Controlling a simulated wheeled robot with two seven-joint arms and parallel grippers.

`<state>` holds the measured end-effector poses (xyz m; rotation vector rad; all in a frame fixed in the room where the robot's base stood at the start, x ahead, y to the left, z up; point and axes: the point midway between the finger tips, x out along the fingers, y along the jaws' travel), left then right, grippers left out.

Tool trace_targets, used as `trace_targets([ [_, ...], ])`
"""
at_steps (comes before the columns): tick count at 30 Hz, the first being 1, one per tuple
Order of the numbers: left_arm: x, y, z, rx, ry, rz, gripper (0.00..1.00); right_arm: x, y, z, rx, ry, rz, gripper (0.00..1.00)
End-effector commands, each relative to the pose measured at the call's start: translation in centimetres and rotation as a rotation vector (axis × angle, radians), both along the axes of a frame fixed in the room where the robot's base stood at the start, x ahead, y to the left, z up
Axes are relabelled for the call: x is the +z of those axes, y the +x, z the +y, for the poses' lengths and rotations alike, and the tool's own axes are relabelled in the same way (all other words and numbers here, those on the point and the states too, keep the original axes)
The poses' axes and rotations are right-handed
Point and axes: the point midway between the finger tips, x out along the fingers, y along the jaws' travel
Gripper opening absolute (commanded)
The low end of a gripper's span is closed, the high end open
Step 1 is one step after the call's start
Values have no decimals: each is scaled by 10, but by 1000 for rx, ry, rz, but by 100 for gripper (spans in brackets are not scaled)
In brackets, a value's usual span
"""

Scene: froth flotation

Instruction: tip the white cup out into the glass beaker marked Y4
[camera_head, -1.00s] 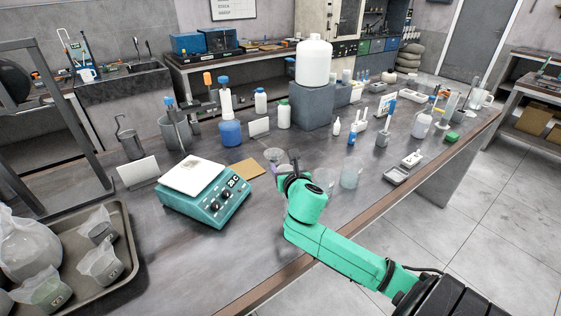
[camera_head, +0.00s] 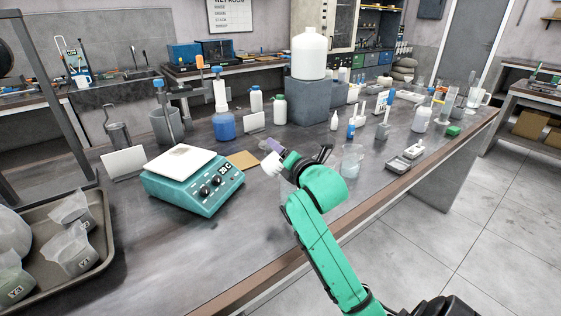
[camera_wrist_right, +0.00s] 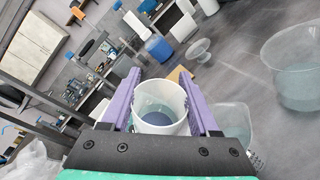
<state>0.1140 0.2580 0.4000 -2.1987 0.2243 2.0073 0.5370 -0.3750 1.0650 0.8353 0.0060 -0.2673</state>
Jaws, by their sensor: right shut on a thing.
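My right gripper (camera_head: 271,155) is shut on the white cup (camera_head: 271,166), above the bench beside the teal balance. In the right wrist view the white cup (camera_wrist_right: 160,103) sits between the purple fingers (camera_wrist_right: 162,100), its mouth showing and dark grey-blue contents inside. One glass beaker (camera_head: 351,161) stands right of my gripper in the head view. The wrist view shows a large clear beaker (camera_wrist_right: 295,68) at right and another beaker (camera_wrist_right: 238,122) with dark markings, partly hidden by the gripper. I cannot read Y4 on any of these. My left gripper is not in view.
The teal balance (camera_head: 194,182) stands left of my arm. A metal tray (camera_head: 108,258) with several labelled beakers is at the lower left. A blue-liquid bottle (camera_head: 224,125) and a grey block (camera_head: 310,102) stand behind. The bench front is mostly clear.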

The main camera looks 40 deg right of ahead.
Motion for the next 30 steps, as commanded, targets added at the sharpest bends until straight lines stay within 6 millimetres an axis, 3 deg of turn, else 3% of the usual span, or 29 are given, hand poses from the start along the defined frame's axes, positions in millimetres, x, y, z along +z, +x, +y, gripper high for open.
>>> trace_targets([
  [1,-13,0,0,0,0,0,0,-6,-1,-1,-1,45,-30,5],
  [3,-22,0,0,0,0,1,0,-6,-1,-2,-1,109,-69,5],
  [18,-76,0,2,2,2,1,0,-11,-11,-17,-2,770,-468,5],
  [23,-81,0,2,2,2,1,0,-12,-13,-22,-2,935,-568,5],
  [30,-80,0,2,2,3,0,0,-10,-14,-23,-2,964,-586,5],
])
